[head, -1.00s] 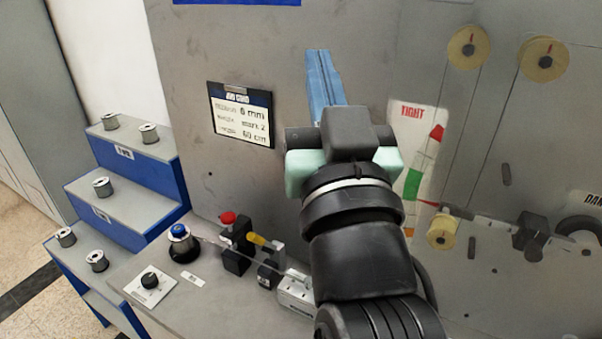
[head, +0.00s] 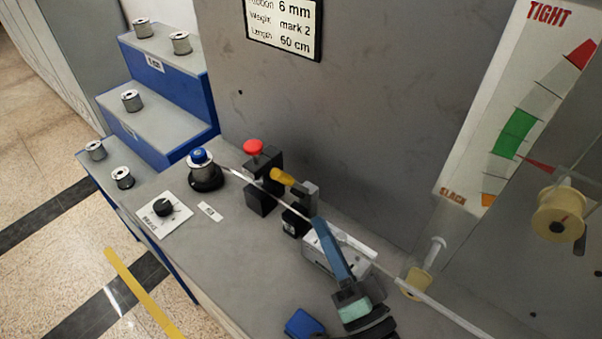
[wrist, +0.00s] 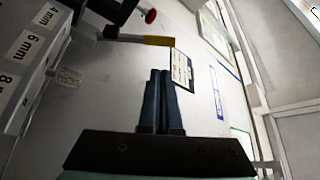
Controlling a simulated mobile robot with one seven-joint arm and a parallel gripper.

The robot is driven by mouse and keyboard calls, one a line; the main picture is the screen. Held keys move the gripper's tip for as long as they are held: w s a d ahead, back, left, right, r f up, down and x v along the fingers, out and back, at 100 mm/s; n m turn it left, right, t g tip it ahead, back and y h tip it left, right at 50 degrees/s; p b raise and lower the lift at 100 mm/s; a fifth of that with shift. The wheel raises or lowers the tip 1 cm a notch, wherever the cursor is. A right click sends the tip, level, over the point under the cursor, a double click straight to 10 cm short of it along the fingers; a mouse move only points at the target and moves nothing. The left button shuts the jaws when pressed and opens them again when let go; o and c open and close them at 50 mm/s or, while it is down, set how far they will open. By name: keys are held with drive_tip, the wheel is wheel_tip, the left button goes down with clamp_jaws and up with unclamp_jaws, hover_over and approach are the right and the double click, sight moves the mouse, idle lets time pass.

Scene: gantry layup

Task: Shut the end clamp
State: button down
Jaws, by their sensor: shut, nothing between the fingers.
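Two small black fixtures stand in line on the grey bench; no label shows which is the end clamp. The left one (head: 262,187) has a red knob (head: 253,147). The right one (head: 297,214) has a yellow-tipped lever (head: 283,177) pointing up and left. A thin pale ribbon (head: 238,175) runs by both. My gripper (head: 317,222) is shut and empty, its blue fingertips just right of the right fixture. In the wrist view my fingers (wrist: 160,73) are together below the yellow handle (wrist: 159,41), apart from it in the picture. The red knob (wrist: 151,16) shows above.
A spool with a blue cap (head: 201,172) and a dial (head: 163,207) sit on the bench's left part. A pale-topped box (head: 335,250) lies behind my fingers. A blue block (head: 303,324) is at the front. A tension gauge (head: 515,130) stands right; blue steps with spools (head: 175,80) stand left.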

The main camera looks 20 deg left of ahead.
sight(294, 183)
drive_tip(key=shift+s+r, duration=0.1)
drive_tip(key=shift+r, duration=0.05)
drive_tip(key=p+x, duration=0.2)
drive_tip(key=x, duration=0.8)
drive_tip(key=shift+p, duration=0.4)
drive_tip(key=shift+a, duration=0.1)
